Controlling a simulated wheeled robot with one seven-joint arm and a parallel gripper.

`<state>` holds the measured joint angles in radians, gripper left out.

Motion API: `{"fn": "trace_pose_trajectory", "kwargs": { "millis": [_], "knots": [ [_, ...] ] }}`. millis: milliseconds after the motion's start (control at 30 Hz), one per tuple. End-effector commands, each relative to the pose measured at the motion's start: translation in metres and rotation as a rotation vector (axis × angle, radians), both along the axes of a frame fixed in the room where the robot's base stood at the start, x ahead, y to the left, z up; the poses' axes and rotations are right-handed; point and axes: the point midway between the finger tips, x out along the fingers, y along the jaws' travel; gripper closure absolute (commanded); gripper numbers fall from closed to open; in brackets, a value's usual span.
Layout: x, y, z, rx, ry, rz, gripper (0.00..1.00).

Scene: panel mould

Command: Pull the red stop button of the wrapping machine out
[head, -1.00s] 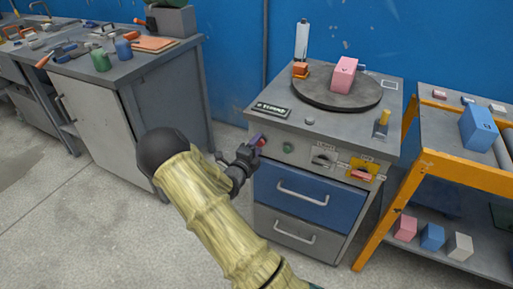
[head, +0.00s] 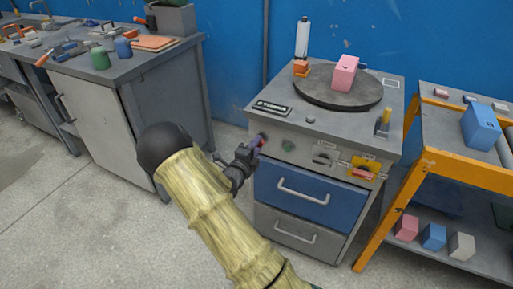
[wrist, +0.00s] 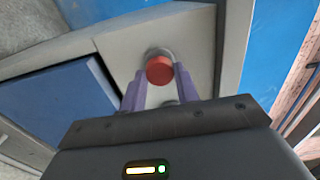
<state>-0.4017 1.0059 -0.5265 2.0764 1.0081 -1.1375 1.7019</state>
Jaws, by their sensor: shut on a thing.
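The red stop button (wrist: 159,70) shows in the wrist view as a round red cap with a grey collar behind it. My gripper (head: 257,143) is shut on it, with one purple finger on each side of the cap. In the head view the fingers mostly hide the button at the upper left of the front panel. The wrapping machine (head: 340,122) is a grey cabinet with a dark turntable (head: 310,92) on top.
A blue drawer (head: 305,195) lies below. A pink block (head: 345,72) sits on the turntable. An orange-framed rack (head: 465,175) stands close on the right; a workbench (head: 100,95) stands left.

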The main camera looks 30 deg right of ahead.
Motion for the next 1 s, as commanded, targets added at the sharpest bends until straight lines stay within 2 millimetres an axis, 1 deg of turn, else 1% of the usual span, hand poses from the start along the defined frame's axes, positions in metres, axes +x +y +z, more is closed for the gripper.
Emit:
{"fn": "trace_pose_trajectory", "kwargs": {
  "millis": [133, 167, 200, 267, 533, 667, 767, 867, 1000],
  "knots": [
    [-0.002, 0.002, -0.002, 0.004, 0.007, 0.0, 1.0],
    [-0.002, 0.002, -0.002, 0.004, 0.007, 0.0, 0.65],
    [-0.002, 0.002, -0.002, 0.004, 0.007, 0.0, 0.57],
    [-0.002, 0.002, -0.002, 0.004, 0.006, 0.0, 0.46],
    [-0.001, 0.001, -0.001, 0.003, 0.005, 0.0, 0.46],
    [-0.004, 0.006, -0.001, 0.004, 0.004, 0.0, 0.46],
    [-0.01, 0.015, -0.001, 0.005, 0.005, 0.002, 0.46],
    [-0.021, 0.028, 0.0, 0.004, 0.006, 0.002, 0.46],
    [-0.038, 0.05, 0.0, 0.003, 0.007, 0.004, 0.46]
  ]
}}
